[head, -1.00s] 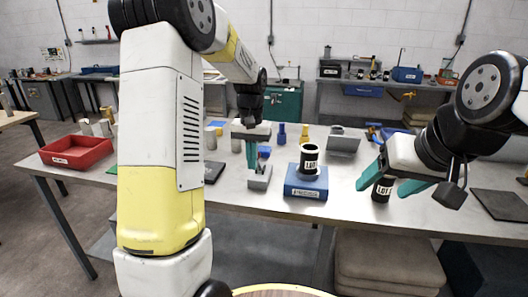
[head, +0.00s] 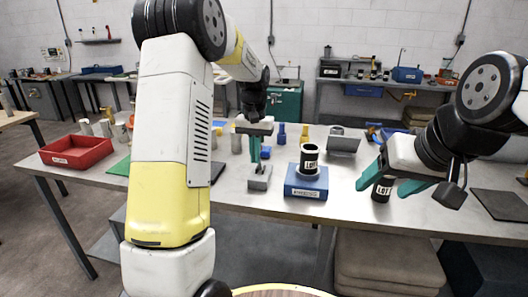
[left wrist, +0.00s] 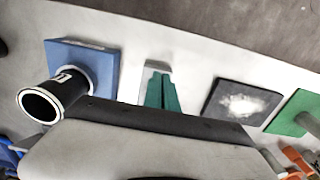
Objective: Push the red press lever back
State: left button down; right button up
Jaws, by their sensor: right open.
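I cannot make out a red lever in either view. A small grey block fixture (head: 260,179) stands near the table's front edge, left of the blue block. My left gripper (head: 254,162) points down just above and behind this fixture, its teal fingers together and holding nothing visible. In the left wrist view the shut fingers (left wrist: 162,92) overlap a grey piece (left wrist: 158,68), and I cannot tell whether they touch it.
A blue block (head: 306,185) carrying another black LOT cup (head: 309,158) stands just right of the fixture. A dark pad (left wrist: 240,102) and a green mat (left wrist: 297,112) lie on its other side. A red tray (head: 76,151) sits at the far left.

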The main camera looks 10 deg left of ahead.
pick_arm(q)
jog(key=shift+w+d+f, duration=0.1)
jog(key=shift+w, duration=2.65)
jog(key=shift+s+r, duration=0.35)
jog(key=shift+r, duration=0.25)
jog(key=shift+s+r, duration=0.35)
jog(key=shift+r, duration=0.25)
notch_tip(320, 180, up, 7)
jog(key=shift+f, duration=0.15)
